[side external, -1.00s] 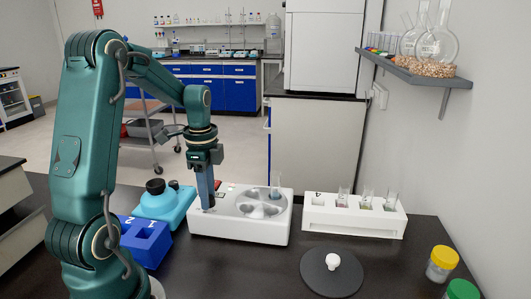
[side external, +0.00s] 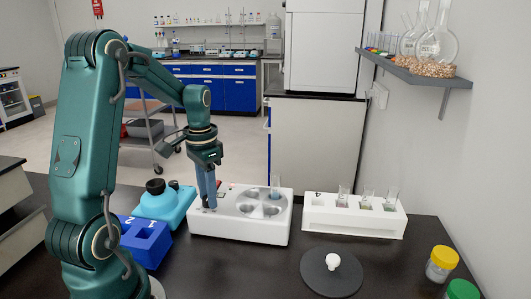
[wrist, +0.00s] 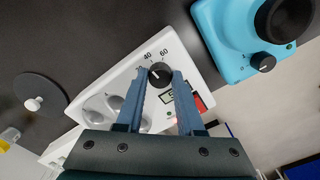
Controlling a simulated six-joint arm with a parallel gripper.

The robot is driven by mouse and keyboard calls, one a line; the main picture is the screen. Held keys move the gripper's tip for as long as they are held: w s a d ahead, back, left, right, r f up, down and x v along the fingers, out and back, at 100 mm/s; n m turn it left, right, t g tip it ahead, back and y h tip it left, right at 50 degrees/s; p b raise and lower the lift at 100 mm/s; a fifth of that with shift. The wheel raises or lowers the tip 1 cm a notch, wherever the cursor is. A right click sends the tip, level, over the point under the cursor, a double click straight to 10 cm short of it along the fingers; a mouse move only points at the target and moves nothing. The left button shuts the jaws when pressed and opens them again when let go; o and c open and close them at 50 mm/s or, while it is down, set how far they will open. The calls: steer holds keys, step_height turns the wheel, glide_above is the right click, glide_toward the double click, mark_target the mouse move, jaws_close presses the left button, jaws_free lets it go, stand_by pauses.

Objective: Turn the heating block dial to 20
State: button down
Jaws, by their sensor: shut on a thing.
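The white heating block (side external: 262,231) stands on the dark table in the side external view. Its round black dial (wrist: 160,75) sits between my fingertips in the wrist view. Marks 40 and 60 are readable beside the dial; the 20 mark is largely hidden by the left finger. The pointer's exact reading is too small to tell. My gripper (wrist: 160,78) points down and is shut on the dial, one blue finger at each side. It also shows at the left end of the block in the side external view (side external: 209,207).
A light-blue device (side external: 166,205) and a dark-blue numbered block (side external: 148,240) stand close at the left. A white tube rack (side external: 354,217) is at the right. A black disc with a white knob (side external: 331,275) lies in front. A tube (side external: 276,183) stands in the block.

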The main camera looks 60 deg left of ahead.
steer(key=n, duration=0.4)
steer(key=shift+n, duration=1.9)
steer(key=c, duration=0.5)
jaws_free()
steer(key=shift+r, duration=2.6)
steer(key=shift+w, duration=0.1)
